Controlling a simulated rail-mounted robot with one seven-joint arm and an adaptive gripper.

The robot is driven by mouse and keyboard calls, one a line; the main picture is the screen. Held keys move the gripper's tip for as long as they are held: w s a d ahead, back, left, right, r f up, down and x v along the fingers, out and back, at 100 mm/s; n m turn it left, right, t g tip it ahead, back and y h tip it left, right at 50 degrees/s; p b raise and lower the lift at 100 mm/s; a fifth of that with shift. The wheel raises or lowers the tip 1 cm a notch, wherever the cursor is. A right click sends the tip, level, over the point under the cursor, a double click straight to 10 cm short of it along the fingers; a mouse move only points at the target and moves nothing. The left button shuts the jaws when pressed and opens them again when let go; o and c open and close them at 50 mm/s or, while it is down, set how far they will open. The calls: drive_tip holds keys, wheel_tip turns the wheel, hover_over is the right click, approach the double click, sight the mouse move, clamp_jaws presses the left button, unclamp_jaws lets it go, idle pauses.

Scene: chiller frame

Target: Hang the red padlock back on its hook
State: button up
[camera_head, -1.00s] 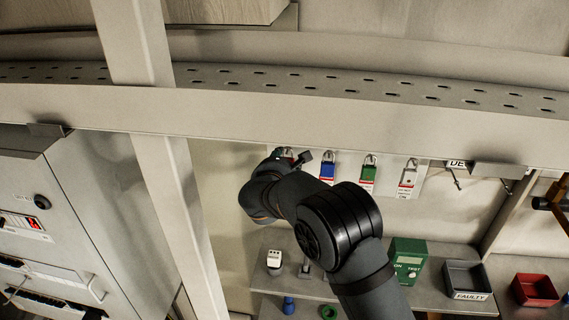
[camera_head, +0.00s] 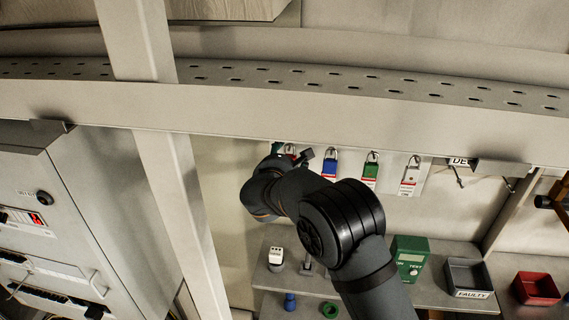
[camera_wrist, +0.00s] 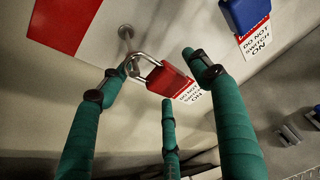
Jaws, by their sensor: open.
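The red padlock (camera_wrist: 168,79) with its white tag shows in the wrist view. Its silver shackle is up at the hook (camera_wrist: 126,33) on the pale panel and appears to be looped over it. The padlock's body and tag slant down to the right in this view. My gripper (camera_wrist: 160,80) has green fingers spread apart around the padlock, one on each side and one below, with visible gaps to its body. In the head view my arm's end mostly hides the red padlock (camera_head: 291,149), and a green fingertip shows beside it.
Blue (camera_head: 330,162), green (camera_head: 370,170) and white (camera_head: 411,175) padlocks hang in a row to the right. A shelf below holds a green tester (camera_head: 410,258) and a grey tray (camera_head: 468,277). A beam (camera_head: 300,115) runs above; a post (camera_head: 170,180) stands left.

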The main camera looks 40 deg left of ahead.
drive_tip(key=v, duration=1.1)
drive_tip(key=shift+s+d+r, duration=0.15)
drive_tip(key=shift+s+d, duration=0.1)
drive_tip(key=x, duration=1.2)
drive_tip(key=shift+s, duration=0.1)
drive_tip(key=shift+a+r+p, duration=0.15)
drive_tip(key=shift+r+p, duration=0.2)
drive_tip(key=shift+p, duration=0.1)
drive_tip(key=shift+s+d+r, duration=0.2)
drive_tip(key=shift+s+d, duration=0.15)
drive_tip(key=shift+s, duration=0.15)
drive_tip(key=shift+w+f, duration=0.1)
